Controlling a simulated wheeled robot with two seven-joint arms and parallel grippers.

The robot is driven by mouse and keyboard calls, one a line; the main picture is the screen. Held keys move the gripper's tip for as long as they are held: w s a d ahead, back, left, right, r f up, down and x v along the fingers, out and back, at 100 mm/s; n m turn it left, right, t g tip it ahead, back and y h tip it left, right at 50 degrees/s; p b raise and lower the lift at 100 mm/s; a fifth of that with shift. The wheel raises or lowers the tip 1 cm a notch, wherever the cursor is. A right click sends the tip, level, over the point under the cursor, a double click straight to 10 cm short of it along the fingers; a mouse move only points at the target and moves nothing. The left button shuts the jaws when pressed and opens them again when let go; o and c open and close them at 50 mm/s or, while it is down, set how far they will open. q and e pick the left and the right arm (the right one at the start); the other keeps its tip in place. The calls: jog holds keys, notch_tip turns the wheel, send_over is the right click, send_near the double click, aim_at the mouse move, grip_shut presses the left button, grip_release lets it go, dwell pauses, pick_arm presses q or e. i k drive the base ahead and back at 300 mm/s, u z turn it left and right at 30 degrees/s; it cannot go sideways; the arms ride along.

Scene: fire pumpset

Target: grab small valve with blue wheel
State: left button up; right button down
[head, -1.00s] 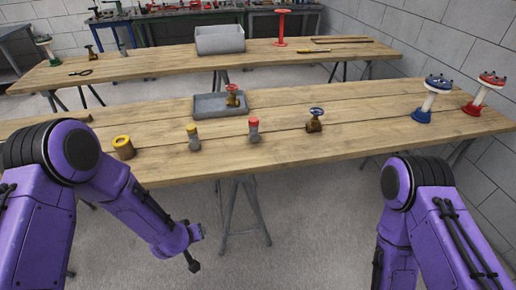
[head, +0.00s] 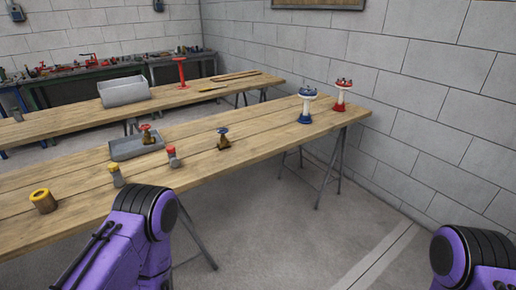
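The small valve with the blue wheel (head: 223,138) stands upright on the near wooden table, toward its front edge. It has a brass-coloured body under a blue handwheel. Purple links of both my arms show at the bottom of the head view, one at the lower left and one at the lower right corner. Neither gripper is in the picture. Nothing is seen touching the valve.
The near table (head: 75,190) also holds a grey tray (head: 125,153) with a red-wheeled valve (head: 146,135), a red-topped fitting (head: 172,157), a yellow-topped fitting (head: 116,175), a yellow ring (head: 42,201), a blue stand (head: 306,106) and a red stand (head: 341,96). Floor is clear at right.

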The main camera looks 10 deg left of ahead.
aim_at(224, 144)
jog(key=z, duration=0.5)
jog(key=i, duration=1.55)
jog(key=u, duration=0.5)
